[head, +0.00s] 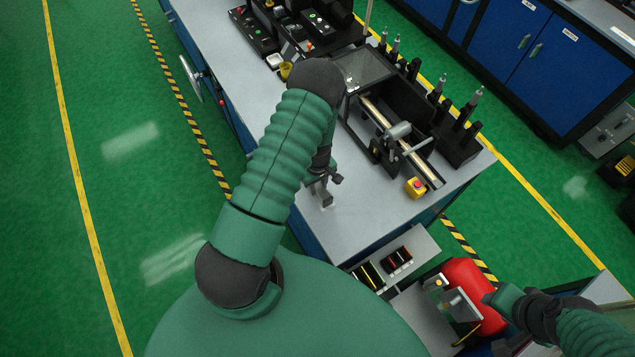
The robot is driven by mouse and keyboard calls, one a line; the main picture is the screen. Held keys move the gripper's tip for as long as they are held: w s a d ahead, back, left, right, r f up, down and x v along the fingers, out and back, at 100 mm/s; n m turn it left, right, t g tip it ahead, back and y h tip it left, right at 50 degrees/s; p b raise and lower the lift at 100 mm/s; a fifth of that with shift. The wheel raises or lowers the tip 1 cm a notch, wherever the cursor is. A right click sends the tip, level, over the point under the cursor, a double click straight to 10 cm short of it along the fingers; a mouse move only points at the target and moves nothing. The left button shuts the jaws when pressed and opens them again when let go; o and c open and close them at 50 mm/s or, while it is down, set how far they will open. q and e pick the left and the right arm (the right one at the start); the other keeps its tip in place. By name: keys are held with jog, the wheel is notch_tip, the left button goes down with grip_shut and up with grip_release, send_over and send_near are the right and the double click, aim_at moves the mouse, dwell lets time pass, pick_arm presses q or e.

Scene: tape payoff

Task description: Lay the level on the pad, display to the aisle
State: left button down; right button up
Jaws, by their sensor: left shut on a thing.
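My left arm rises through the middle of the head view, and my left gripper (322,191) is over the near left part of the grey bench top (370,222). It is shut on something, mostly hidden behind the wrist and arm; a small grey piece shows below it. I cannot tell whether this is the level, nor see a display. A pad cannot be made out for sure. My right arm (545,315) comes in at the lower right, its end close to a red rounded body (470,283); its jaw opening cannot be made out.
A black machine with a pale rod (400,140) and a yellow box with red button (415,187) stand on the bench. Upright black tool holders (457,143) line its right edge. A small grey shelf (418,243) holds dark striped items. Green floor is clear at left.

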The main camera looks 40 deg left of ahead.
pick_arm(q)
jog(key=shift+d+f, duration=0.1)
jog(key=c, duration=1.3)
grip_release()
jog(key=shift+s, duration=0.1)
jog(key=shift+o, duration=1.2)
